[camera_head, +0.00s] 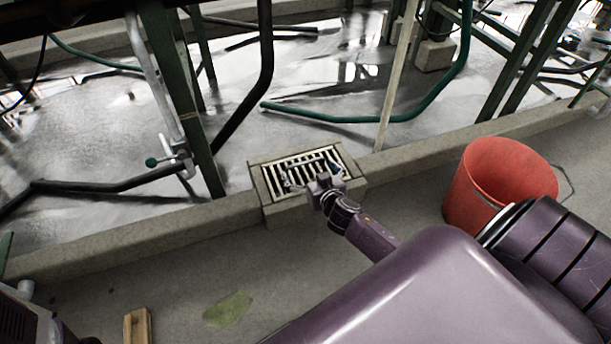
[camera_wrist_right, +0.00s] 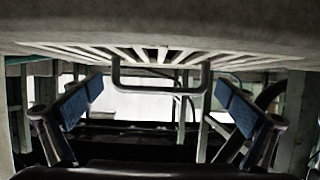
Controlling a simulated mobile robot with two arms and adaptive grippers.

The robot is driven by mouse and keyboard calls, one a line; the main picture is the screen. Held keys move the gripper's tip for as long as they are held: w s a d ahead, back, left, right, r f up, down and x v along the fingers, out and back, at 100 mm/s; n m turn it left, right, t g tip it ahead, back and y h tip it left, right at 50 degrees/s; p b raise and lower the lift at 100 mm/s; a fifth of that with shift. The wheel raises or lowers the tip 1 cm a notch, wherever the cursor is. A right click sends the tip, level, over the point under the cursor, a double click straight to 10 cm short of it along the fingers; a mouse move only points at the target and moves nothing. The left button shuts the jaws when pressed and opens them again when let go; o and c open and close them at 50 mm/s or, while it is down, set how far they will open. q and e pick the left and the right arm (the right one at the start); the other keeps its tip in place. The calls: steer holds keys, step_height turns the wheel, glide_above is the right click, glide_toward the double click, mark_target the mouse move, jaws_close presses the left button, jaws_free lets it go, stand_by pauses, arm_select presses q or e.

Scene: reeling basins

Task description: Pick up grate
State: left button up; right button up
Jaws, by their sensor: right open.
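The grate (camera_head: 298,163) is a pale slatted rectangle set in a raised concrete surround on the low curb. In the right wrist view, its slats (camera_wrist_right: 150,54) fan out along the top. A dark U-shaped handle (camera_wrist_right: 160,89) sticks out from it. My right gripper (camera_head: 311,175) is at the grate's near side and covers part of it. In the wrist view, the gripper (camera_wrist_right: 160,108) is open, with blue-padded fingers apart on either side of the handle. I see no contact with the handle. My left gripper is not in view.
A red bucket (camera_head: 497,180) stands right of the grate. A concrete curb (camera_head: 130,238) runs across, with wet floor, green posts (camera_head: 185,100) and hoses beyond it. A wooden piece (camera_head: 137,327) and a green patch (camera_head: 228,309) lie on the near floor.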

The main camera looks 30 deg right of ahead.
steer(key=b+x, duration=0.1)
steer(key=x, duration=0.1)
steer(key=shift+w+f, duration=0.15)
steer(key=shift+w, duration=0.05)
steer(key=shift+c, duration=0.6)
steer(key=c, duration=1.5)
steer(key=shift+w+r, duration=0.1)
steer(key=shift+r, duration=0.15)
steer(key=shift+c, duration=0.7)
steer(key=shift+r, duration=0.15)
